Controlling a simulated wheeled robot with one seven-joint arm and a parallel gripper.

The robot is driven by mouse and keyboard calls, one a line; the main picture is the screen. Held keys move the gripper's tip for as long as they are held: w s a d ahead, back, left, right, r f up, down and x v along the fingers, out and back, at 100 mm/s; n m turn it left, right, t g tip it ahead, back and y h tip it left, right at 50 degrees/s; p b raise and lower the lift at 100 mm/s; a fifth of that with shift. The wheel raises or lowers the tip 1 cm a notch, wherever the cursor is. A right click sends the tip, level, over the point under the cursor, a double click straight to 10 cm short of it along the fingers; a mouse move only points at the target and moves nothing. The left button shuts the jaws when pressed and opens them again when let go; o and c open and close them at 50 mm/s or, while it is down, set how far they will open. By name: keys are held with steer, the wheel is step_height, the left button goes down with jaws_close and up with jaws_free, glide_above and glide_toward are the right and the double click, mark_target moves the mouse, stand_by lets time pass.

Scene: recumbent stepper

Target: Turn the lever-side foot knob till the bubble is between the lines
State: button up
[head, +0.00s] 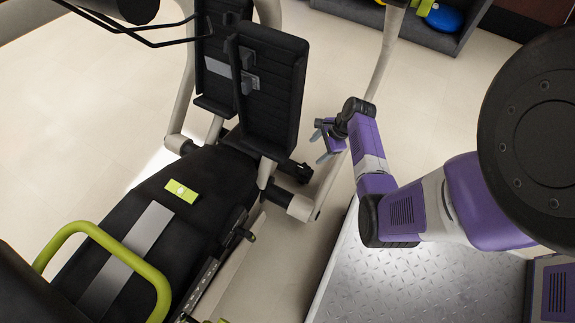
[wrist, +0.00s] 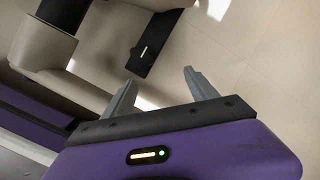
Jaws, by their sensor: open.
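A lime-green level (head: 181,191) with a small pale vial lies on the black rail cover of the stepper. The vial is too small for me to read the bubble against its lines. A small dark part (head: 301,172) sits low beside the frame, near the end of the beige foot tube (head: 301,208); I cannot tell whether it is the foot knob. My gripper (head: 317,149) is open and empty, up and to the right of that part and apart from it. In the wrist view my gripper (wrist: 160,79) shows two grey fingers spread over the floor, with a dark flat piece (wrist: 154,45) beyond them.
Black footplates (head: 270,85) stand to the left of my gripper. A long beige tube (head: 385,50) runs close by my wrist. A green handle loop (head: 100,235) is at lower left. A metal tread-plate platform (head: 400,285) lies below my arm. Open floor (head: 435,110) is at upper right.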

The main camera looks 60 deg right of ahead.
mark_target(304, 168)
steer(key=shift+m+y, duration=0.7)
steer(key=a+f+b, duration=0.1)
steer(key=f, duration=0.1)
steer(key=w+a+f+b, duration=0.1)
steer(key=a+f+b, duration=0.1)
steer(key=f, duration=0.1)
steer(key=w+a+f+b, duration=0.1)
steer(key=f+b, duration=0.1)
steer(key=shift+a+f, duration=0.2)
steer(key=shift+a, duration=0.05)
steer(key=shift+c, duration=0.2)
steer(key=c, duration=1.4)
steer(key=shift+o, duration=0.4)
steer(key=shift+r+n, duration=0.1)
steer(key=shift+n, duration=0.2)
